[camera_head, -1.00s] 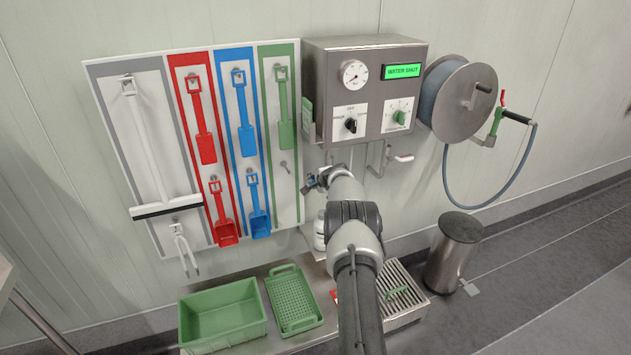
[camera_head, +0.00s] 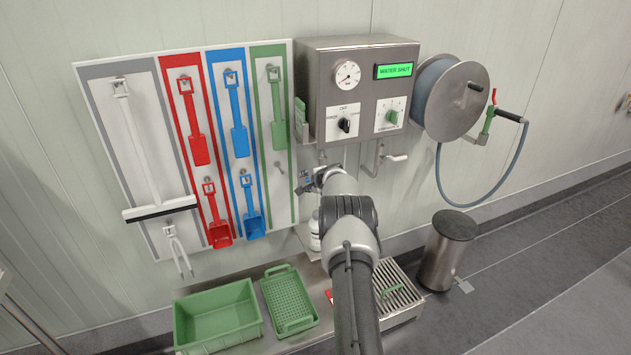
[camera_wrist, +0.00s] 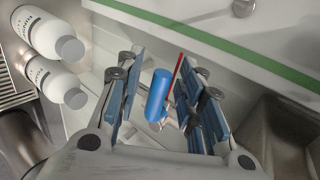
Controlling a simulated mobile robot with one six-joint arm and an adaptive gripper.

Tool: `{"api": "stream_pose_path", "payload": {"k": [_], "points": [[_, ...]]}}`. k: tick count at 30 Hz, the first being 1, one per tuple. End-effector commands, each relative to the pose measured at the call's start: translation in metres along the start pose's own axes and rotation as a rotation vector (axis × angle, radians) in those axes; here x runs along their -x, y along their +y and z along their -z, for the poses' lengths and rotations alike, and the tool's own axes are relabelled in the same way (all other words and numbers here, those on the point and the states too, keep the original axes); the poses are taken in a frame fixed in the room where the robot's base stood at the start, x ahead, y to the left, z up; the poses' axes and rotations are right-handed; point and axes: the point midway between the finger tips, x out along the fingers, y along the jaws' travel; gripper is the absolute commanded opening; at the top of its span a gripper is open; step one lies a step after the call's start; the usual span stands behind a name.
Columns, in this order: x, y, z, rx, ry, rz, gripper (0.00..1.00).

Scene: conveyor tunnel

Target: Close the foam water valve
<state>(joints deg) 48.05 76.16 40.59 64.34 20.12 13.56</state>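In the wrist view, a blue cylindrical handle (camera_wrist: 159,95) with a thin red bar (camera_wrist: 176,78) beside it lies between my fingers. I take it for the foam water valve, but no label shows. My gripper (camera_wrist: 165,108) is open, one finger on each side of the handle; gaps show and I cannot tell whether either finger touches. In the head view my gripper (camera_head: 316,182) is by the wall below the steel control box, right of the tool board, and my wrist hides most of the valve. The box's green display (camera_head: 394,71) reads "WATER SHUT".
The steel control box (camera_head: 318,108) overhangs the gripper. A bent pipe with a white-ended lever (camera_head: 393,157) is to its right. White bottles (camera_wrist: 45,35) stand close by in the wrist view. The tool board (camera_head: 270,215) is left, the hose reel (camera_head: 462,100) right.

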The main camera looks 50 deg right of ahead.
Motion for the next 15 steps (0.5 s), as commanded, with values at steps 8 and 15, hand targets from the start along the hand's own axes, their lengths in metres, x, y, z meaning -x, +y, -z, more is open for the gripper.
{"api": "stream_pose_path", "payload": {"k": [8, 15], "points": [[0.032, -0.001, 0.001, -0.003, 0.003, -0.001, 0.35], [0.069, 0.000, 0.001, -0.005, 0.005, -0.001, 0.35]]}}
